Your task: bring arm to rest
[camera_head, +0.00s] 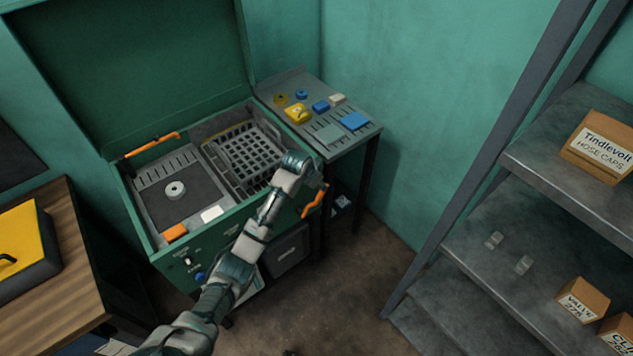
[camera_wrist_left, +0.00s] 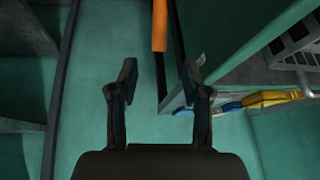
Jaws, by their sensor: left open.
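My left arm (camera_head: 249,244) reaches up from the bottom left of the head view, in front of the green machine's right front corner. My left gripper (camera_head: 319,182) is at that corner, just above an orange handle (camera_head: 313,202); its fingers are hard to make out there. In the left wrist view the gripper (camera_wrist_left: 158,82) is open, with nothing between its two fingers. An orange bar (camera_wrist_left: 159,25) shows beyond the fingertips, apart from them. My right gripper is in neither view.
The green machine (camera_head: 220,236) has its lid up, with a grey basket (camera_head: 245,155) inside. A side table (camera_head: 329,134) holds several small blue and yellow parts. A wooden bench (camera_head: 62,285) stands left and a metal shelf (camera_head: 560,170) right. Floor (camera_head: 350,290) between them is clear.

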